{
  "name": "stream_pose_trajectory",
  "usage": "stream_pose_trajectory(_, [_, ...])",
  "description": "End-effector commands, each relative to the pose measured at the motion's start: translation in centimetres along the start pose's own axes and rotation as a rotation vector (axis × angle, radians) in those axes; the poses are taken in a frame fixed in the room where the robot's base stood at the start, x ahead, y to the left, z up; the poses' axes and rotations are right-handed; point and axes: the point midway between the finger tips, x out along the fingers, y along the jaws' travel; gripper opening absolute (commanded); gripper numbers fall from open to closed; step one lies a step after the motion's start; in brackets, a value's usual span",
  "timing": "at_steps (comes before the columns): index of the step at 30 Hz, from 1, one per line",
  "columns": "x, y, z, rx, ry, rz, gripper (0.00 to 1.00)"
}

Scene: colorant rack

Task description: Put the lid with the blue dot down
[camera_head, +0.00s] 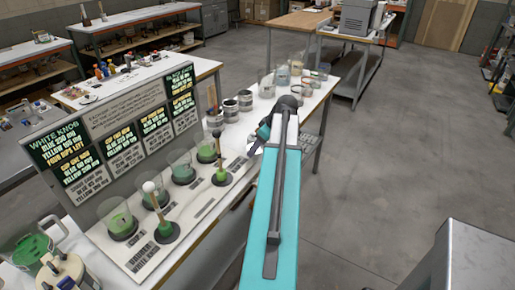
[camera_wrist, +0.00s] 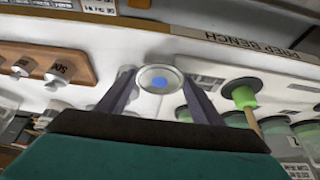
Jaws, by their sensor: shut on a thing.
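The lid with the blue dot (camera_wrist: 159,79) is a round, pale disc with a grey rim. In the wrist view it sits between the two fingertips of my gripper (camera_wrist: 158,86), which is shut on it. In the head view my gripper (camera_head: 262,136) is at the far end of my teal arm, over the right edge of the long white bench (camera_head: 312,113). The lid's dotted face cannot be made out there. A bare surface lies behind the lid in the wrist view; its distance is hard to tell.
A sign panel (camera_head: 124,128) stands along the bench, with beakers of green liquid (camera_head: 181,168) and knobbed rods (camera_head: 163,226) before it. Several cans (camera_head: 245,100) stand beyond.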

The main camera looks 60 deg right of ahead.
Motion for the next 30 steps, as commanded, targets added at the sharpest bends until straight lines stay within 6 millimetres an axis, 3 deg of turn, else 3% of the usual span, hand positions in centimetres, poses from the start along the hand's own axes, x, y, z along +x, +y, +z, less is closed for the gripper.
stream_pose_trajectory(6, [1.1, 0.0, 0.6, 0.000, 0.000, 0.000, 0.40])
stream_pose_trajectory(30, [2.1, 0.0, 1.1, 0.000, 0.000, 0.000, 0.40])
